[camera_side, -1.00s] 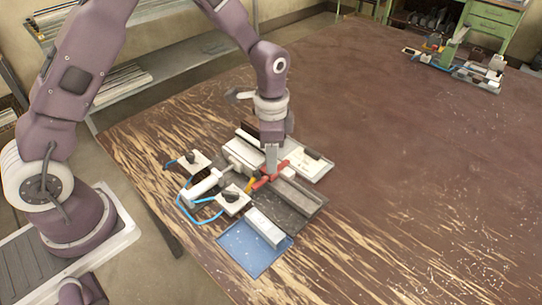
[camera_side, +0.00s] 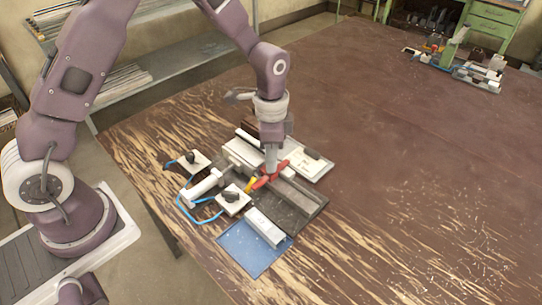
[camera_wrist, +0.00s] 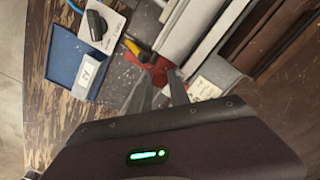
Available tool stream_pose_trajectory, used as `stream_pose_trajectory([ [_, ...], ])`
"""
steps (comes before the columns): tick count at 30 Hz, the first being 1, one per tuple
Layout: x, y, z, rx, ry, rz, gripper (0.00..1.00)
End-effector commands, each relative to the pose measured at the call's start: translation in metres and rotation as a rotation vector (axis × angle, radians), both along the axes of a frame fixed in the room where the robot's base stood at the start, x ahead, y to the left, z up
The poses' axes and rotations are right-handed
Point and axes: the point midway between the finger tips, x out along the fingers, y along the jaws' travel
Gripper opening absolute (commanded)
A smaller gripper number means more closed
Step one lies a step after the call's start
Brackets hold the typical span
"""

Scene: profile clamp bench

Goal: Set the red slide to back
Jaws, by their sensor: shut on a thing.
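The red slide (camera_side: 262,182) sits on the clamp fixture in the middle of the bench. It also shows in the wrist view (camera_wrist: 160,68), between and just beyond my fingertips. My gripper (camera_side: 270,172) points down over the fixture with its fingers at the red slide, shut on it. In the wrist view my gripper's fingers (camera_wrist: 162,88) reach to the red part and partly hide it. A yellow part (camera_side: 250,185) lies just left of the red slide, and it shows with a black end in the wrist view (camera_wrist: 134,48).
A blue tray (camera_side: 240,255) with a pale block (camera_side: 264,226) lies at the front. A pale tray (camera_side: 318,168) is at the right.

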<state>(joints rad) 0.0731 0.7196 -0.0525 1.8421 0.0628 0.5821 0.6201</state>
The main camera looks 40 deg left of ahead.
Motion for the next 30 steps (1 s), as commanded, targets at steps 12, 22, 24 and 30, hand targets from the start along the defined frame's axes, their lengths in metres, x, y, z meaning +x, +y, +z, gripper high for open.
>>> stream_pose_trajectory([
  [12,0.001,0.0,0.001,0.0,-0.003,0.001,0.0],
  [22,0.001,0.0,0.001,0.0,-0.003,0.001,0.0],
  [24,0.001,0.0,0.001,0.0,-0.003,0.001,0.0],
  [30,0.002,-0.01,0.001,-0.001,-0.005,-0.003,0.0],
])
